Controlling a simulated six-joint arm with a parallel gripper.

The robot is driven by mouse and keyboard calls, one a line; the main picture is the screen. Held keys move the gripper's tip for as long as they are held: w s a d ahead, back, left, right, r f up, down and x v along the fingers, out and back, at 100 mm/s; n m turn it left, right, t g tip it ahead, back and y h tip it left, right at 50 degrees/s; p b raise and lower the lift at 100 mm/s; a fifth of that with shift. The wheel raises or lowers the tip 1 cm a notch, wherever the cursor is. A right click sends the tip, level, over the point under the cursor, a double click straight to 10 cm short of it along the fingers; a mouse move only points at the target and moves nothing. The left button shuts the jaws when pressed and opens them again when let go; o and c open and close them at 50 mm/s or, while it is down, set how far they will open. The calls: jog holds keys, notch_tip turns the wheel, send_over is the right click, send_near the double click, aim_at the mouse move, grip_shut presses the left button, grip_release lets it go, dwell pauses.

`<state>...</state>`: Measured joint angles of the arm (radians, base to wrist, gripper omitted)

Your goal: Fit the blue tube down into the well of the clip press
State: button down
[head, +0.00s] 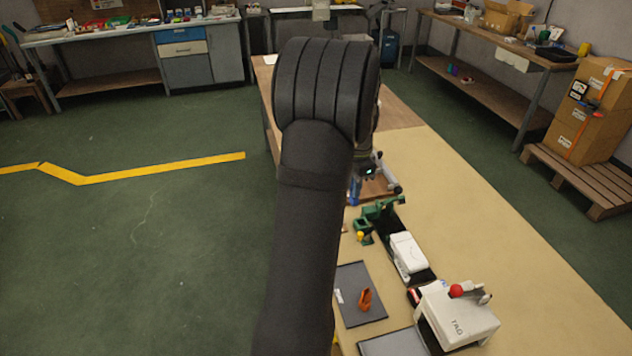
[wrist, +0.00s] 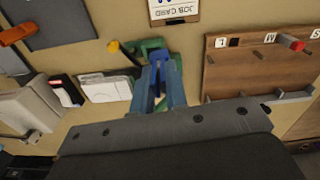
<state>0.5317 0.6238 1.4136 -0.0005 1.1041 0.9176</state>
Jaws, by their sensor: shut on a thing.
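A green fixture with a yellow knob, which I take to be the clip press (head: 378,212), stands on the bench just in front of my gripper (head: 368,180). In the wrist view the clip press (wrist: 150,47) lies beyond my fingertips (wrist: 161,80), partly covered by them. My gripper is shut on the blue tube (wrist: 160,56); a small blue end of the tube (head: 353,191) shows below the gripper in the head view. The well is hidden, and I cannot tell whether the tube touches the press.
A wooden board (wrist: 255,65) with labelled slots and a red peg stands right of the gripper in the wrist view. A white device (head: 407,252), a white TAG machine (head: 455,318) and a grey mat (head: 360,290) with an orange item sit nearer. The bench's right side is clear.

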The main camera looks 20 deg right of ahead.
jog(key=s+d, duration=0.1)
jog(key=d+m, duration=0.1)
jog(key=shift+s+d, duration=0.35)
jog(key=shift+f, duration=2.9)
jog(key=shift+f, duration=1.85)
jog(key=c, duration=1.4)
grip_release()
jog(key=shift+o, duration=0.2)
notch_tip(320, 180, up, 17)
jog(key=shift+r, duration=0.2)
